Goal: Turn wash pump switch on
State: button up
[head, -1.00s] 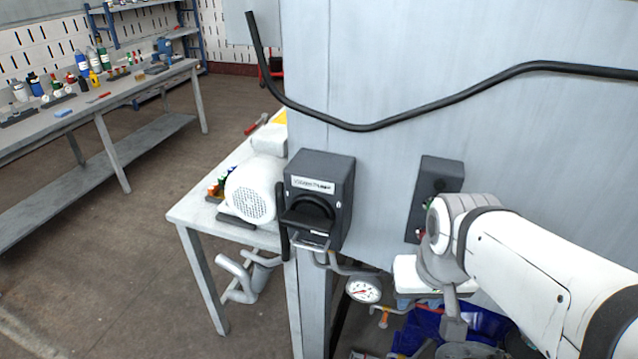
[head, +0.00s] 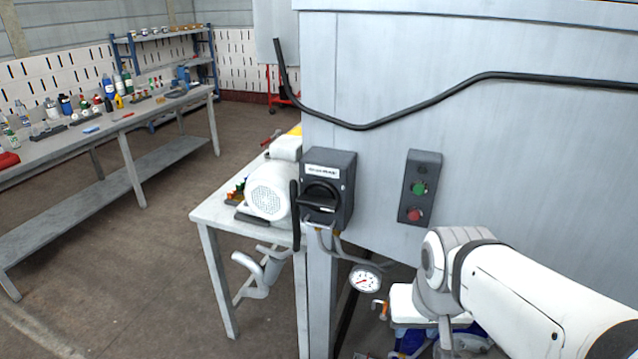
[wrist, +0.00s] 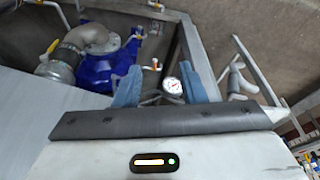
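A dark switch box (head: 344,190) with a white label and a black rotary handle (head: 321,199) is mounted at the left edge of the grey panel in the head view. The label is too small to read. A slimmer dark box (head: 419,187) with a green button (head: 419,188) above a red button (head: 414,215) is on the panel to its right. My arm is at the lower right, apart from both boxes. My gripper (wrist: 159,88) shows two blue fingertips spread apart with nothing between them in the wrist view. Its fingers cannot be made out in the head view.
A white motor (head: 268,192) sits on a small table (head: 212,212) left of the switch box. A pressure gauge (head: 365,280) and pipes hang below. A black cable (head: 430,103) crosses the panel. A long workbench (head: 150,106) stands at left. Open floor lies between.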

jog(key=w+f+m+t+b, duration=0.1)
jog(key=w+m+t+b, duration=0.25)
jog(key=w, duration=0.55)
jog(key=m+t+y+b, duration=0.6)
jog(key=m+t+y, duration=0.1)
jog(key=m+t, duration=0.25)
send_near(319, 208)
jog(key=w+f, duration=0.1)
jog(key=w, duration=0.3)
jog(key=shift+s+a+r+n+y, duration=0.1)
jog(key=shift+a+n+y, duration=0.1)
jog(key=shift+a, duration=0.15)
jog(key=shift+a+r+n+y, duration=0.1)
jog(key=shift+a+y, duration=0.1)
jog(key=shift+a, duration=0.1)
jog(key=x, duration=0.7)
jog(key=shift+w+a+r, duration=0.1)
jog(key=shift+w, duration=0.15)
grip_shut()
